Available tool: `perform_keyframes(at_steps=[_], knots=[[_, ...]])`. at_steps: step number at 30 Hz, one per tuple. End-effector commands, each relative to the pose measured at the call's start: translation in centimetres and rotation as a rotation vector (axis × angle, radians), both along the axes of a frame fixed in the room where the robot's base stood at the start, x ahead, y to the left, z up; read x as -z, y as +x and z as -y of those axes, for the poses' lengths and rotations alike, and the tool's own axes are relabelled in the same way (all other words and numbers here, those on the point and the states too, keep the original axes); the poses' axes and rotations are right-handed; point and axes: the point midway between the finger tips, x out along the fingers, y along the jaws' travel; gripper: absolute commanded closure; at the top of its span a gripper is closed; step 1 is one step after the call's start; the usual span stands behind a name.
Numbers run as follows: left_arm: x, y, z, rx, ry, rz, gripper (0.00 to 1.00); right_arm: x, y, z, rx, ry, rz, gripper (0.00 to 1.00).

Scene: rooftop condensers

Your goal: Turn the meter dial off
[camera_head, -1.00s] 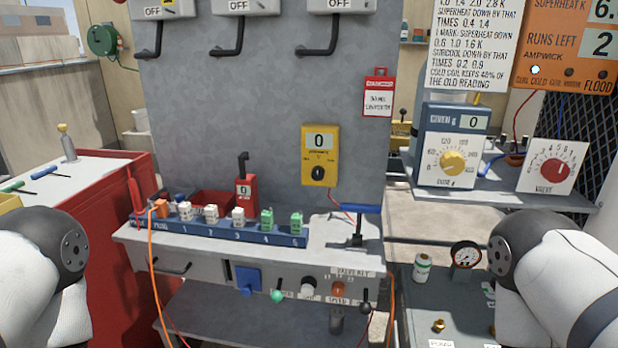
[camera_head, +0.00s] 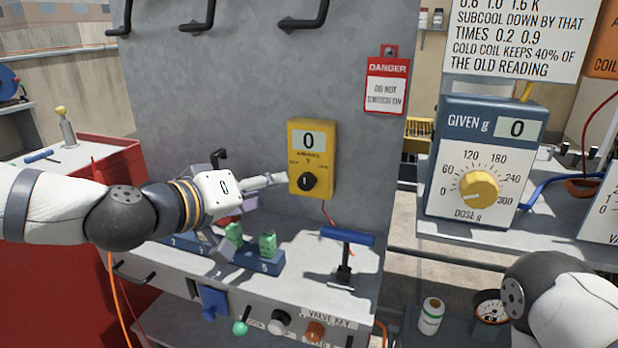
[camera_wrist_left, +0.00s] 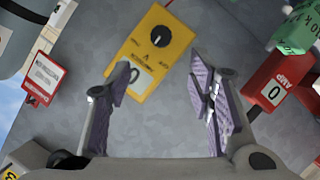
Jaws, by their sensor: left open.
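The yellow meter (camera_head: 312,160) is on the grey upright panel; its display reads 0. Its round black dial (camera_head: 308,181) is below the display; the small lettering around it is too small to read. My left gripper (camera_head: 252,212) is open and empty, just left of the meter, with one finger reaching toward the meter's left side. I cannot tell whether it touches. In the left wrist view the meter (camera_wrist_left: 148,62) and dial (camera_wrist_left: 159,36) lie beyond and between the open fingers (camera_wrist_left: 160,78). My right gripper is out of view; only part of that arm shows.
A blue-handled valve key (camera_head: 347,237) stands on the bench right of the gripper. Green blocks (camera_head: 267,244) sit in a blue rack below it. A red danger tag (camera_head: 387,84) hangs right of the meter. A blue dose box (camera_head: 480,165) stands at the right.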

Motion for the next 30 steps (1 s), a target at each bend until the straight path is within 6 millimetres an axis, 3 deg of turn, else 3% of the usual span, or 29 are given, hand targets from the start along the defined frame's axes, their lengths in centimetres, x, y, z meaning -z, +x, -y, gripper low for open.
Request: perform_keyframes(at_steps=[3, 12, 16, 24, 26, 30], knots=[[1.8, 2.2, 1.5, 0.002, 0.003, -0.012, 0.52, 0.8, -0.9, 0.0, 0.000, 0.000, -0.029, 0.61], [3.6, 7.7, 5.0, 0.001, 0.002, -0.009, 0.52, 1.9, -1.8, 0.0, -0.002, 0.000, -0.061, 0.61], [3.8, 8.7, 5.7, 0.002, 0.000, -0.008, 0.52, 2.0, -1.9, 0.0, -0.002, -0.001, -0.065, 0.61], [3.7, 8.9, 5.8, 0.002, 0.001, -0.006, 0.52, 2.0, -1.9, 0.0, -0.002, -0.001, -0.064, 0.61], [3.7, 8.9, 5.8, 0.002, 0.001, -0.006, 0.64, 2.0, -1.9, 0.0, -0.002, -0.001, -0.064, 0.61], [3.7, 8.9, 5.8, 0.002, 0.001, -0.006, 0.95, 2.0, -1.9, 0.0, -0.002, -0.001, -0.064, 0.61]])
